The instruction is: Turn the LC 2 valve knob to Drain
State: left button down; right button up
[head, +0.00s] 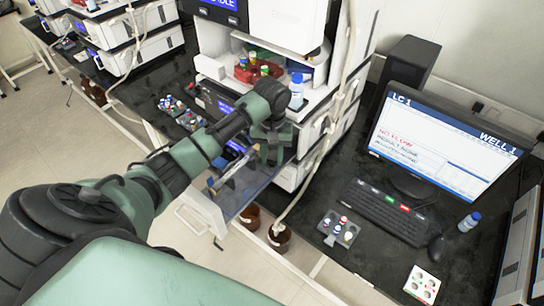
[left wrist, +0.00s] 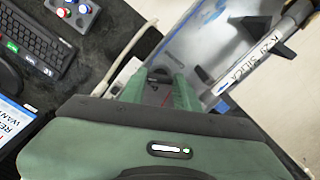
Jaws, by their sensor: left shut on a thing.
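My left gripper (head: 272,158) reaches down in front of the middle instrument stack, above its pulled-out drawer. In the left wrist view its two green fingers (left wrist: 160,86) are closed around a small dark knob-like part (left wrist: 159,73). Most of this part is hidden by the fingers, and in the head view the gripper covers it. I cannot read any LC 2 label, Drain mark or knob direction. My right gripper is not in view.
The open drawer (head: 235,205) holds a column labelled SILICA (left wrist: 262,48). Brown bottles (head: 279,236) stand beside it. A monitor (head: 450,140) reading LC 1, a keyboard (head: 385,213) and a vial rack (head: 340,229) are on the black bench at right. A hose hangs close by.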

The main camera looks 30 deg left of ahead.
aim_at(272, 161)
pick_arm(q)
jog(key=shift+n, duration=0.6)
jog(key=shift+a+r, duration=0.1)
jog(key=shift+w, duration=0.1)
jog(key=c, duration=1)
grip_release()
jog(key=shift+c, duration=0.2)
jog(key=shift+r, duration=0.3)
notch_tip(272, 161, up, 7)
jog(key=shift+r+b, duration=0.1)
jog(key=shift+b, duration=0.6)
